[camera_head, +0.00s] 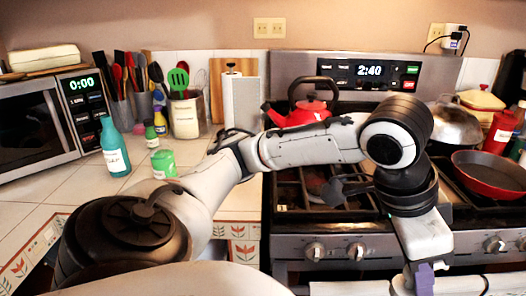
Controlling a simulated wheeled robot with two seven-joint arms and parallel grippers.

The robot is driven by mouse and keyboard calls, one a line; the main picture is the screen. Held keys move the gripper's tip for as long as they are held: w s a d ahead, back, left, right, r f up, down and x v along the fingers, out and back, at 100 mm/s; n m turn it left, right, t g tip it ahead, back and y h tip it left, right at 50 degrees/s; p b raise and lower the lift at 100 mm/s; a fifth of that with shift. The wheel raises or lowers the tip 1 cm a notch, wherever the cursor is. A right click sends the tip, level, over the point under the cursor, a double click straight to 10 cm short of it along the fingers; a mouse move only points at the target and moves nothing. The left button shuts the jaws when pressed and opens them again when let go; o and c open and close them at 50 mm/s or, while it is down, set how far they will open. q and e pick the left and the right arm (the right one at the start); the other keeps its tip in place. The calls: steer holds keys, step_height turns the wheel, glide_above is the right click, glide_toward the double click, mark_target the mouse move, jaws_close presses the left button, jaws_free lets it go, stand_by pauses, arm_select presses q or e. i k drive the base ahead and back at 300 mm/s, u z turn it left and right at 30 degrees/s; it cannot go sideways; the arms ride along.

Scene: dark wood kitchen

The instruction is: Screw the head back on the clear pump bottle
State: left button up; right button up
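I see no clear pump bottle and no loose pump head that I can make out. My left arm comes in from the lower left, reaches across the counter and the stove front, and bends down at the right. Its white lower part ends near the bottom edge beside a small purple piece (425,280), which is cut off and unclear. A dark claw-like shape (336,190) shows beside the arm over the burners; I cannot tell what it is. I cannot make out either gripper. A teal bottle (115,148) stands upright on the tiled counter.
A green jar (163,163) and a small dark green bottle (151,133) stand near the teal bottle. A microwave (35,120) is at the left. The stove holds a red kettle (300,113) and a red pan (490,172). Counter tiles in front of the microwave are clear.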

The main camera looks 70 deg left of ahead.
mark_target(162, 157)
steer(key=u, duration=4)
steer(key=k, duration=2)
steer(key=z, duration=0.15)
steer(key=i, duration=1.65)
